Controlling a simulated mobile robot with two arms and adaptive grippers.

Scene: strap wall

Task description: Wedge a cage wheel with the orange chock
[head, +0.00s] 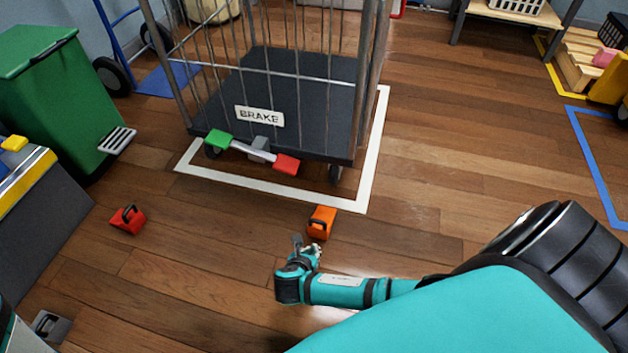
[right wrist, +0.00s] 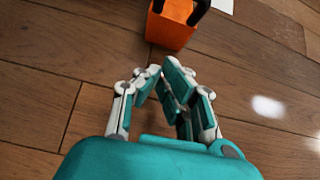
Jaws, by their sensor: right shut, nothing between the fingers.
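The orange chock (head: 321,222) lies on the wood floor just outside the white floor line, in front of the cage's right front wheel (head: 335,173). It has a dark handle. It also shows at the top of the right wrist view (right wrist: 172,25). The roll cage (head: 262,90) stands inside the white outline, with a BRAKE label and a green and red pedal bar (head: 252,152) at its front. My right gripper (head: 307,243) is low over the floor, just short of the chock; in the right wrist view its fingers (right wrist: 163,82) are shut and empty.
A red chock (head: 128,219) lies on the floor at the left. A green bin (head: 50,100) and a grey box with a yellow edge (head: 45,200) stand on the left. A blue hand truck (head: 125,50) is behind.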

